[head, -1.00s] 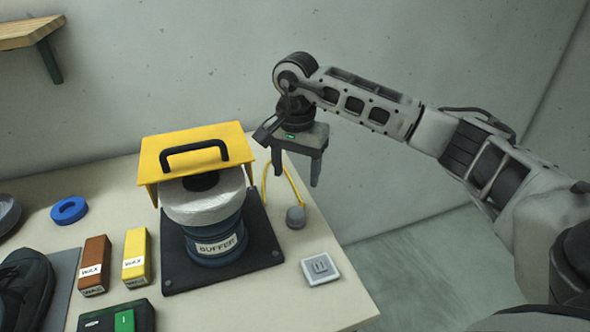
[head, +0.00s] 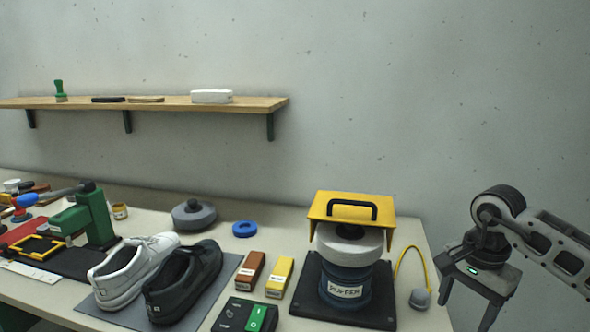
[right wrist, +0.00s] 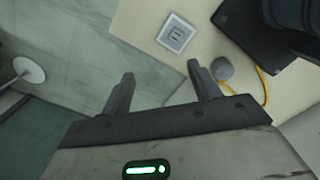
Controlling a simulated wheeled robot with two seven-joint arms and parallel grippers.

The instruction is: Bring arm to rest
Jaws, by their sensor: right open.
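My right gripper (head: 466,308) is at the lower right of the head view, to the right of the buffer and beside the table's right edge. In the right wrist view its two fingers (right wrist: 161,90) are spread apart with nothing between them, over the table edge and the floor. My left gripper is not in view.
The buffer (head: 345,285) with its yellow hood (head: 352,207) stands at the table's right end. A grey knob on a yellow cord (head: 420,298) lies close to my right gripper. A white switch plate (right wrist: 176,33) sits near the table edge. Shoes (head: 185,280) stand on a grey mat.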

